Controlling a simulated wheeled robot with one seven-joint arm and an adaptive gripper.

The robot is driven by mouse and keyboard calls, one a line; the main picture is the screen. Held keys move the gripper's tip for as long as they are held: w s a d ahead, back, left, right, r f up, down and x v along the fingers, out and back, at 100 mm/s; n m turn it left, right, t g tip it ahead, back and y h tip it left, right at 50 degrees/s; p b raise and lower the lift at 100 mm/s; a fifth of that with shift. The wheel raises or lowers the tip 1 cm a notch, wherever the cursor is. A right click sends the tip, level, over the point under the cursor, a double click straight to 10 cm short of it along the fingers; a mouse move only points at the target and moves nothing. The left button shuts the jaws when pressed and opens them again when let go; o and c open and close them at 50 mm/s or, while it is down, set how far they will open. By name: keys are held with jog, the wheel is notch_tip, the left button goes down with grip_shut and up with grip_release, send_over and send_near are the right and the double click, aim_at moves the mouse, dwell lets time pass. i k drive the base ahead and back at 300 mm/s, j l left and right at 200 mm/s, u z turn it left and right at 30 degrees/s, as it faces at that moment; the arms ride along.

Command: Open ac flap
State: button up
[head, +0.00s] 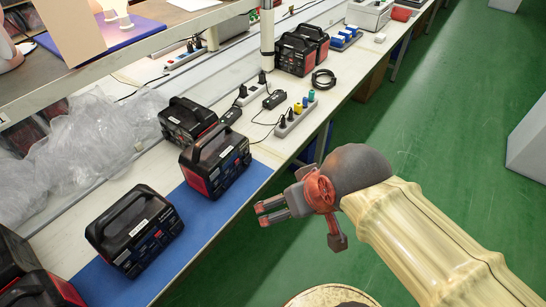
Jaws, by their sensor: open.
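Several black and red portable power stations with top handles stand on the workbench. The one closest to my gripper (216,162) sits on the blue mat (196,232). Another (135,230) stands nearer on the same mat. Their fronts carry small panels and ports, but I cannot make out which part is the AC flap or whether it is open. My gripper (261,214) is open and empty, with its fingers pointing left. It is apart from the power stations, to the right of and nearer than the closest one, by the bench edge.
Crumpled clear plastic (85,150) lies on the bench at the left. A shelf (120,50) overhangs the bench. The green floor (440,130) to the right is mostly clear.

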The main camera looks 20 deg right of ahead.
aim_at(247, 162)
jog(key=l+u, duration=0.2)
jog(key=u, duration=0.3)
jog(key=l+u, duration=0.2)
jog(key=u, duration=0.25)
jog(key=k+l+u, duration=0.1)
jog(key=u, duration=0.4)
jog(key=k+l, duration=0.05)
